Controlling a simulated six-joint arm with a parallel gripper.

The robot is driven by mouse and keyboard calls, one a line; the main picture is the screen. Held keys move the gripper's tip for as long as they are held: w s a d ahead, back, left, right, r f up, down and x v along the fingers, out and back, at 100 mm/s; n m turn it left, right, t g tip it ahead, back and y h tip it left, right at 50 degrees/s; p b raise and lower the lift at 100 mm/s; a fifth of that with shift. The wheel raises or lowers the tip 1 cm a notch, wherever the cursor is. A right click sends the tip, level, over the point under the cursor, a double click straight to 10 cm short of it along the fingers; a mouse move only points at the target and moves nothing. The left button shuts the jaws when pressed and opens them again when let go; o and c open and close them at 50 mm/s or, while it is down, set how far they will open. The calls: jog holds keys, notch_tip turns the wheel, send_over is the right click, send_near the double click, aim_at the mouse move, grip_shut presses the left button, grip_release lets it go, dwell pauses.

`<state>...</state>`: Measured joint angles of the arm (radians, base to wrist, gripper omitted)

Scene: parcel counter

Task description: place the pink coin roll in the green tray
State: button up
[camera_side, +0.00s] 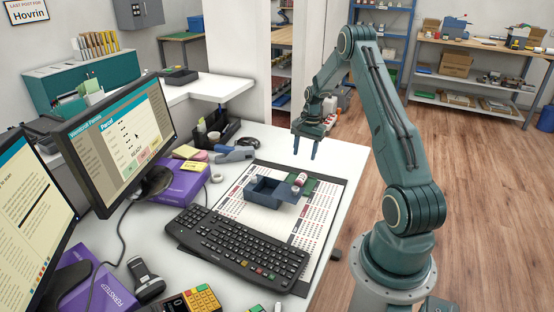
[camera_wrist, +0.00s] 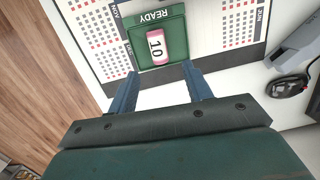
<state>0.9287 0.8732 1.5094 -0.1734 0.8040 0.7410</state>
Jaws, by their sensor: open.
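The pink coin roll (camera_wrist: 157,46), with a white band marked 10, lies in the green tray (camera_wrist: 176,28) in the wrist view. In the side view the coin roll (camera_side: 301,179) shows small over the green tray (camera_side: 312,186), which is partly hidden behind a blue box. The tray's edge reads READY in the wrist view. My gripper (camera_wrist: 160,84) is open, with nothing between its blue fingers. In the side view my gripper (camera_side: 304,148) hangs above the counter, beyond the tray and apart from the coin roll.
A blue open box (camera_side: 264,192) stands beside the green tray on a printed calendar mat (camera_side: 235,200). A black keyboard (camera_side: 240,248) lies in front. Monitors (camera_side: 118,138) and purple boxes (camera_side: 182,183) stand left. The white counter (camera_side: 270,142) is bare near my gripper.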

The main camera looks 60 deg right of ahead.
jog(key=shift+s+d+r, duration=0.1)
jog(key=shift+d+r, duration=0.05)
jog(key=shift+r, duration=1.15)
jog(key=w+a+r+n+t+h, duration=0.2)
jog(key=a+r+n, duration=0.6)
jog(key=a+r, duration=1.4)
jog(key=s+a+r+n+t, duration=0.2)
jog(key=s+a+n, duration=0.7)
jog(key=s+a, duration=0.9)
jog(key=shift+a+r+n+t+y, duration=0.15)
jog(key=shift+r+n+t+y, duration=0.15)
jog(key=shift+r+n+t, duration=0.15)
